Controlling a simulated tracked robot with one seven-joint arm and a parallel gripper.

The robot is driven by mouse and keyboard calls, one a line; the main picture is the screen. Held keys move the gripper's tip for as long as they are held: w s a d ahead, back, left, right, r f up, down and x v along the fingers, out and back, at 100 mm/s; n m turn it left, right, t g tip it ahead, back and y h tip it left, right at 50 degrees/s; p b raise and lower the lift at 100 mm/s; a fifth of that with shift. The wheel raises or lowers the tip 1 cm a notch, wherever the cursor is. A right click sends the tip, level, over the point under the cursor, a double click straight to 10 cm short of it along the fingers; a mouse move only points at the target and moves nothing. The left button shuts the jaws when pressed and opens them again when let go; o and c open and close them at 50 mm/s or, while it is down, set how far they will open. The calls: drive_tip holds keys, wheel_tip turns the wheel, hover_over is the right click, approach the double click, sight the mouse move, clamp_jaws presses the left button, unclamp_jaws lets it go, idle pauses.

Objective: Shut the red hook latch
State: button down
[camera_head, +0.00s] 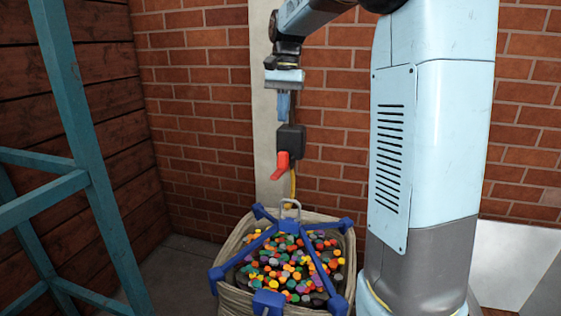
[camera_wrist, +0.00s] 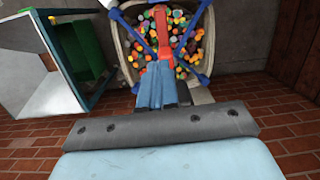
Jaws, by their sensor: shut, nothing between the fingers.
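The red hook latch (camera_head: 281,167) hangs tilted from the lower front of a black box (camera_head: 291,142) beside a pale pillar. Its lower end slants down to the left. In the wrist view the latch (camera_wrist: 162,28) shows just beyond my fingertips, in front of the basket's contents. My gripper (camera_head: 283,117) points down and is shut and empty, just above the black box in the head view. Its blue fingers (camera_wrist: 157,78) lie together in the wrist view and partly hide the box. I cannot tell whether they touch it.
A woven basket (camera_head: 232,292) with a blue frame (camera_head: 289,227) and a metal loop (camera_head: 290,204) holds many coloured pieces below the latch. A yellow cable (camera_head: 293,184) runs down from the box. A teal metal frame (camera_head: 70,95) stands at the left. Brick walls close the back.

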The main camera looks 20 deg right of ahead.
sight(279, 170)
drive_tip(key=shift+w+d+f, duration=0.1)
drive_tip(key=shift+w+f, duration=0.15)
drive_tip(key=shift+w, duration=0.75)
drive_tip(key=f, duration=0.4)
drive_tip(key=s+a+f, duration=0.1)
drive_tip(key=f, duration=0.4)
drive_tip(key=s+f, duration=0.1)
drive_tip(key=f, duration=0.3)
drive_tip(key=shift+a+f, duration=0.2)
drive_tip(key=shift+f, duration=0.2)
